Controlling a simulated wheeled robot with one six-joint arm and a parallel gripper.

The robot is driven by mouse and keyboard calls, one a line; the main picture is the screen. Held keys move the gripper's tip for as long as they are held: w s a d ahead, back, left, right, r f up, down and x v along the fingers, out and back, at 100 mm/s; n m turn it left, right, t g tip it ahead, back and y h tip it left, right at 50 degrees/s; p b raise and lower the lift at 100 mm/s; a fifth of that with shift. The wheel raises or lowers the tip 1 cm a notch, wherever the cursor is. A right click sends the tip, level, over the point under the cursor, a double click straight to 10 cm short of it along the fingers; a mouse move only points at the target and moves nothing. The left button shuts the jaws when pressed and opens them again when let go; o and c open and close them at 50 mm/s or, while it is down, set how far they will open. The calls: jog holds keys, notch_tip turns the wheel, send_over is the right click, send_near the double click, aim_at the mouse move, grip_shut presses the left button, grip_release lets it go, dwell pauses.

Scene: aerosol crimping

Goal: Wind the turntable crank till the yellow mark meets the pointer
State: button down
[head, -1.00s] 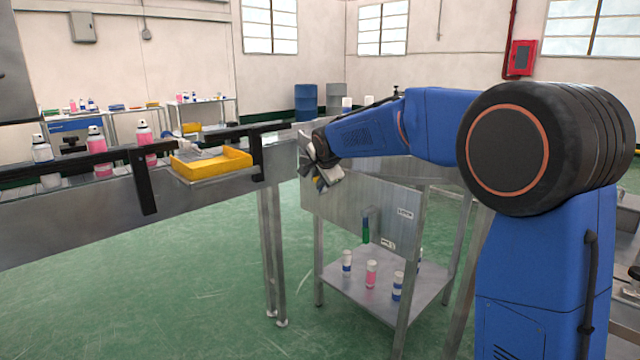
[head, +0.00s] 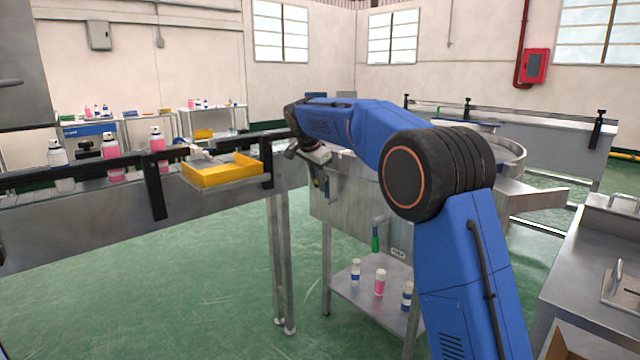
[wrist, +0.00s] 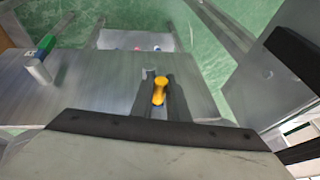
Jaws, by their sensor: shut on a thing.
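My gripper (wrist: 158,78) is shut on a yellow knob (wrist: 160,92), which looks like the crank's grip, in front of the steel cabinet's panel. In the head view my gripper (head: 318,172) is at the upper left of that panel (head: 350,212), and the knob is small there. A round steel rim (head: 512,150), which looks like the turntable, shows partly behind my arm. I cannot make out the yellow mark or the pointer; the crank's arm is mostly hidden.
A green-handled lever (head: 375,240) sticks out of the panel, also seen in the wrist view (wrist: 45,45). Several cans stand on the lower shelf (head: 345,292). A conveyor with a yellow tray (head: 222,172) is at left, a steel bench (head: 590,270) at right.

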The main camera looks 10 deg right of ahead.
jog(key=shift+r, duration=0.1)
dwell(0.3)
jog(key=c, duration=1.7)
grip_release()
jog(key=v, duration=1.7)
jog(key=shift+a+r, duration=0.15)
jog(key=shift+r, duration=0.05)
